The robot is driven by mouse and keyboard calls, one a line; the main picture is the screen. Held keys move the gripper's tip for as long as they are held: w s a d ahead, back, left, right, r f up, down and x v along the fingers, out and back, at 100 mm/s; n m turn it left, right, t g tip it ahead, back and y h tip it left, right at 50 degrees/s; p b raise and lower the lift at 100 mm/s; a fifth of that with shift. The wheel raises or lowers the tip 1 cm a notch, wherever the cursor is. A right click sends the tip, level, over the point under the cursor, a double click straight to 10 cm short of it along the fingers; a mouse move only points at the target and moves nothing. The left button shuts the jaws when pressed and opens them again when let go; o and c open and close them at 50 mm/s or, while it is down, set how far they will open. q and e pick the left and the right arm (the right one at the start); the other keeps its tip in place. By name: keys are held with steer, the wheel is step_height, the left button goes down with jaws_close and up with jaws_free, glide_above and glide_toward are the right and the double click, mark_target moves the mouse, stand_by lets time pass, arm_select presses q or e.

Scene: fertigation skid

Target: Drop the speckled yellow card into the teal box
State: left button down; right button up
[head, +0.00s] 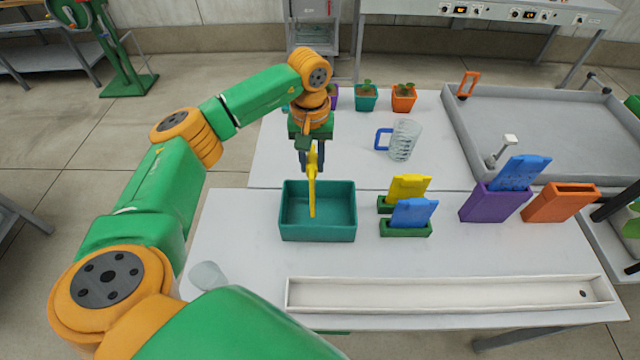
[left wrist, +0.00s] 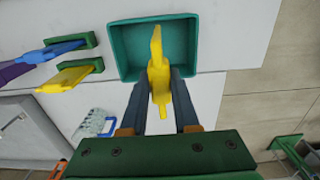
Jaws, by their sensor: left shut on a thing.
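My left gripper (head: 312,165) is shut on a yellow card (head: 312,195), which hangs edge-on over the teal box (head: 318,237). In the left wrist view the same card (left wrist: 157,70) sits between the two dark fingers, with the open teal box (left wrist: 126,52) behind it. The box looks empty apart from the card in front of it. Whether the card's lower edge is inside the rim, I cannot tell. Speckles on it are too small to make out. My right gripper is not in view.
Right of the box, another yellow card (head: 408,187) and a blue card (head: 414,212) stand in green holders. A purple holder (head: 492,203) with a blue card and an orange holder (head: 558,203) stand farther right. A clear mug (head: 404,140) is behind; a white trough (head: 440,294) lies in front.

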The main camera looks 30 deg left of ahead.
arm_select(q)
step_height(320, 180, down, 5)
steer(key=b, duration=0.2)
steer(key=shift+a+r+b, duration=0.1)
steer(key=shift+b, duration=0.3)
steer(key=shift+r, duration=0.1)
steer(key=c, duration=0.6)
jaws_free()
steer(key=shift+r, duration=0.4)
step_height(320, 180, up, 6)
steer(key=shift+r+b, duration=0.25)
steer(key=shift+b, duration=0.6)
steer(key=shift+f, duration=0.1)
